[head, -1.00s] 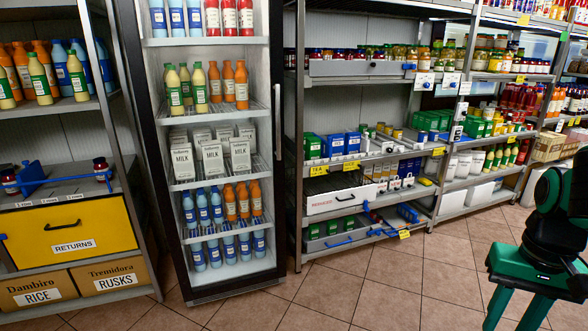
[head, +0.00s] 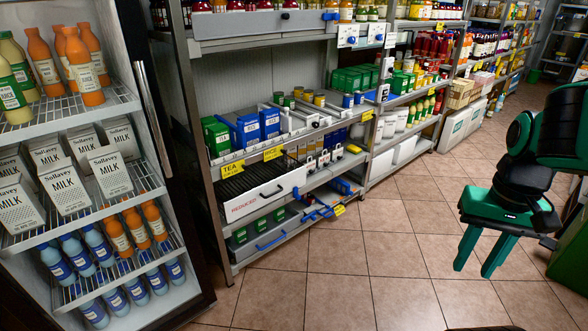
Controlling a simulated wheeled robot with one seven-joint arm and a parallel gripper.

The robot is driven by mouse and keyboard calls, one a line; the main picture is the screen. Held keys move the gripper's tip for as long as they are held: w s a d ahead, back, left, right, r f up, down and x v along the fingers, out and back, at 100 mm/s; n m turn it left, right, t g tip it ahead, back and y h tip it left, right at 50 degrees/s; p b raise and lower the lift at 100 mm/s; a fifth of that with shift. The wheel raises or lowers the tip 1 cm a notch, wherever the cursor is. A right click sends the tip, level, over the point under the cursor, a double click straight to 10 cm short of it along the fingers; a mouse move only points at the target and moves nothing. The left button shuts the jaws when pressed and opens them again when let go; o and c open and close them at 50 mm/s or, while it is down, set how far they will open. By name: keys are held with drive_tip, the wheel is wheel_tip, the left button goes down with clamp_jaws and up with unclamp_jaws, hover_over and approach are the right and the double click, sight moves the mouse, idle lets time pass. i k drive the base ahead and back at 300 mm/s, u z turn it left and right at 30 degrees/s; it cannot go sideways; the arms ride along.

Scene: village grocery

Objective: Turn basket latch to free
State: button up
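My gripper (head: 477,268) is at the right, over the floor. Its two green fingers point down, stand apart and hold nothing. A grey basket-like bin (head: 232,248) with a blue handle is on the bottom level of the middle shelf. Blue parts (head: 322,213) stick out beside it at the shelf's front edge. A grey drawer (head: 250,26) higher up has a small blue piece (head: 330,16) at its right end. I cannot tell which blue part is the basket latch or how it is turned. My gripper is well away from all of them.
A white drawer (head: 240,207) marked REDUCED is above the grey bin. An open fridge (head: 155,205) with milk and juice fills the left. The tiled floor (head: 370,245) between the shelf and my gripper is clear. More stocked shelves run to the back right.

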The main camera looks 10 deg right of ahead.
sight(296, 195)
drive_tip(key=i, duration=0.1)
drive_tip(key=k, duration=0.45)
drive_tip(key=z, duration=0.75)
drive_tip(key=i, duration=1.85)
drive_tip(key=u, duration=0.6)
